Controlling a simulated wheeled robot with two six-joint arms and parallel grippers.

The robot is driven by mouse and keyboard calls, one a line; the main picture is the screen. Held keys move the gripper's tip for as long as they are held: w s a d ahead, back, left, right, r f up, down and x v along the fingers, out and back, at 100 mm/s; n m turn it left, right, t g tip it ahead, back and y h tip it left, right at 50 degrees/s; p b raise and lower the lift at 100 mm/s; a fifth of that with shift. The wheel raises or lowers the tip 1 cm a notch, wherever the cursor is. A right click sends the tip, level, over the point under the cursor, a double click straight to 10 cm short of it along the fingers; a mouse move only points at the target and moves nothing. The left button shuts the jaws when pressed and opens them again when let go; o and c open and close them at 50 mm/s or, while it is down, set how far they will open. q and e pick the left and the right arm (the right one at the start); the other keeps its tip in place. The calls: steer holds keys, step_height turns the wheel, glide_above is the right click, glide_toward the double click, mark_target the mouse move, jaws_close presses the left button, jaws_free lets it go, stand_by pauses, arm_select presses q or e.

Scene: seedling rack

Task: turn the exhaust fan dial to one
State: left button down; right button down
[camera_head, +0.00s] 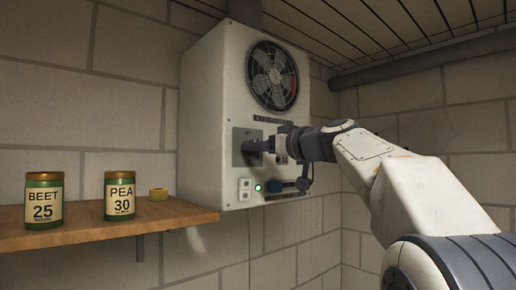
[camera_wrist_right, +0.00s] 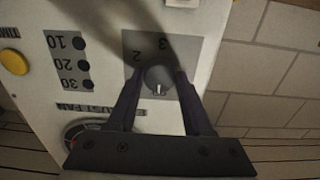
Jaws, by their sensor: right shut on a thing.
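The exhaust fan dial (camera_wrist_right: 160,80) is a dark round knob on a grey plate (camera_wrist_right: 190,48), with "2" and "3" readable around it in the wrist view. A short white mark on the knob points down in that view, towards the gripper's palm. My right gripper (camera_wrist_right: 158,77) is shut on the dial, one finger on each side. In the head view, the right gripper (camera_head: 259,146) reaches in from the right to the grey plate (camera_head: 239,156) on the white fan box (camera_head: 205,120), and its fingers hide the dial there. My left gripper is not in view.
The fan (camera_head: 272,76) sits above the dial. A wooden shelf (camera_head: 100,232) holds a BEET jar (camera_head: 44,200) and PEA jar (camera_head: 119,196).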

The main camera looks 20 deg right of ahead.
steer(key=shift+m, duration=0.3)
steer(key=shift+r+m+b, duration=0.15)
steer(key=shift+m+b, duration=0.7)
steer(key=shift+m, duration=4.65)
steer(key=shift+c, duration=1.5)
jaws_free()
